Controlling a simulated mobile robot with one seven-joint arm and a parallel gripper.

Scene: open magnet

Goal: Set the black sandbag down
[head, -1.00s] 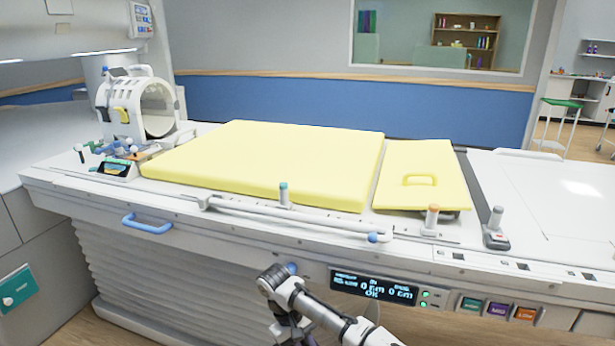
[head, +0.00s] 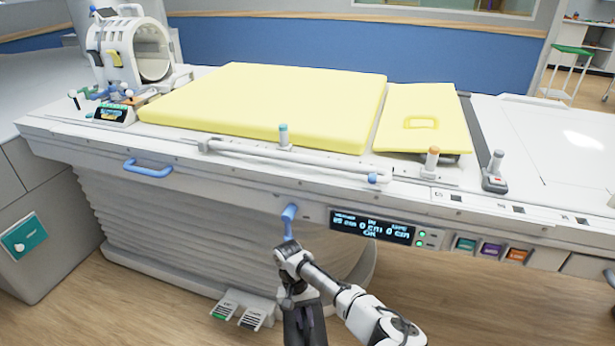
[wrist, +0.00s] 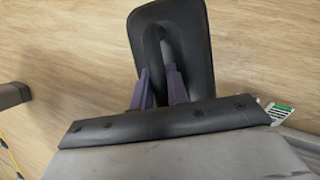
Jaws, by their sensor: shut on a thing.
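The black sandbag (wrist: 190,40) is a dark, rounded pad with a loop handle, seen in the upper middle of the wrist view. My gripper (wrist: 160,88) is shut on its loop handle, with one purple-grey finger on each side. The bag appears to be held over the wooden floor; its height above it is hard to judge. In the head view, my gripper (head: 304,318) is low in front of the bench, at the bottom edge. The bag is hard to make out there and is at least partly cut off.
The long white bench carries a large yellow pad (head: 265,105) and a smaller yellow pad (head: 425,115) with a handle. A blue knob (head: 289,213) juts from its front edge. Foot pedals (head: 238,309) stand on the floor left of my gripper. Wooden floor (head: 130,300) is clear farther left.

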